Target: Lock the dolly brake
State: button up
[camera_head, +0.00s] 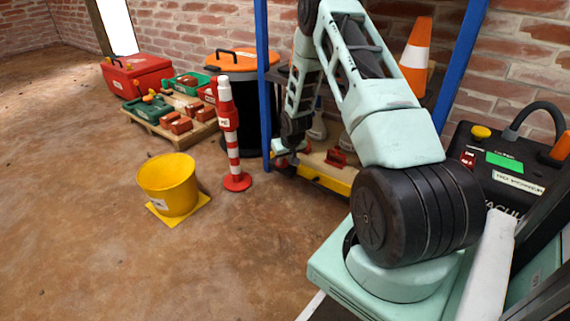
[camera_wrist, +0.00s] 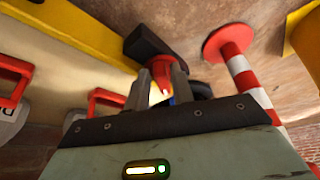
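The dolly has a yellow-edged deck (camera_head: 325,181) with blue uprights and stands by the brick wall, partly hidden behind my arm. In the wrist view its yellow edge (camera_wrist: 75,28) runs to a black corner piece (camera_wrist: 150,45). A red brake pedal (camera_wrist: 160,72) shows by that corner. My gripper (camera_wrist: 164,80) is at the pedal, with its two grey fingers apart and the red piece showing between them. A pale gap shows beside the red piece; contact is unclear. In the head view my gripper (camera_head: 283,160) is small, at the dolly's left front corner.
A red-and-white post (camera_head: 232,140) stands just left of my gripper; its red base (camera_wrist: 228,40) is close in the wrist view. Red handles (camera_wrist: 105,97) stand on the deck. A yellow bucket (camera_head: 168,185) and black bin (camera_head: 243,105) are further left. The left floor is free.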

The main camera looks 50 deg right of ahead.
jog(key=shift+f, duration=0.1)
grip_shut()
jog(key=p, duration=0.1)
jog(key=n+p, duration=0.1)
jog(key=p, duration=0.1)
jog(key=shift+d+r+y+p, duration=0.2)
jog(key=shift+r+y+p, duration=0.1)
jog(key=shift+s+d+f+n+p, duration=0.1)
jog(key=shift+n+p, duration=0.7)
jog(key=shift+p, duration=0.05)
jog(key=shift+f, duration=0.15)
grip_release()
